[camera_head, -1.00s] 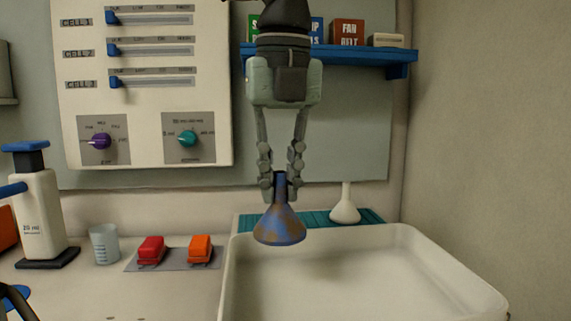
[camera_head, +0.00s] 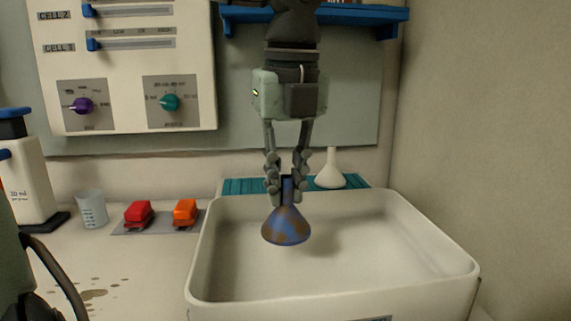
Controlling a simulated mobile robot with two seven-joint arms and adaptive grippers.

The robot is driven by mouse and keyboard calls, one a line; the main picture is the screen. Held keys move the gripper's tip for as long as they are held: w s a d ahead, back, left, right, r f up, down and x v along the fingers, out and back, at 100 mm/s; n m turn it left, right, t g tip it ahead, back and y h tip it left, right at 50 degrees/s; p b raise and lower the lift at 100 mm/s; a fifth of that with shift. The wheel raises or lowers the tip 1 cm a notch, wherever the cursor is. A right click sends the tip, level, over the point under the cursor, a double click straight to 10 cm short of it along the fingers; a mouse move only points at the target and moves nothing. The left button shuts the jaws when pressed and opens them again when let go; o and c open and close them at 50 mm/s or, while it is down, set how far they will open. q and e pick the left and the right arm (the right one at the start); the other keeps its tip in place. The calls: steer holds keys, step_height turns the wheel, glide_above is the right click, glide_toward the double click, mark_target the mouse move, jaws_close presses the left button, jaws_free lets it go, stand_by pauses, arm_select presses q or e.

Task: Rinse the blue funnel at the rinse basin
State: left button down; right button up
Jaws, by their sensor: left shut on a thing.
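The blue funnel (camera_head: 287,228) hangs wide end down, with brown stains on its cone. My left gripper (camera_head: 287,194) is shut on its narrow stem from above. The funnel is over the back left part of the white rinse basin (camera_head: 330,299), apart from its floor as far as I can tell. The basin looks empty. My right gripper is not in view.
A white funnel (camera_head: 331,170) stands on a teal ribbed mat (camera_head: 245,187) behind the basin. Red (camera_head: 138,214) and orange (camera_head: 185,212) clips, a beaker (camera_head: 91,208) and a dispenser bottle (camera_head: 27,180) stand left. Brown spots (camera_head: 95,293) mark the counter. A control panel (camera_head: 125,60) is behind.

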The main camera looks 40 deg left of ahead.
mark_target(286, 223)
arm_select(q)
step_height(286, 223, down, 6)
steer(key=shift+f, duration=0.4)
steer(key=shift+f+b, duration=0.75)
steer(key=shift+f, duration=0.35)
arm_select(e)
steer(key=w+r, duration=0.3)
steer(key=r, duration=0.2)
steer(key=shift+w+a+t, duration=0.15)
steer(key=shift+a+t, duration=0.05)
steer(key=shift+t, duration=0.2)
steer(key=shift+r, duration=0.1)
arm_select(q)
steer(key=shift+r, duration=0.1)
steer(key=shift+r+p, duration=0.75)
steer(key=shift+r, duration=5.8)
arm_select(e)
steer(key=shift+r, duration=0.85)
arm_select(q)
steer(key=shift+r, duration=2)
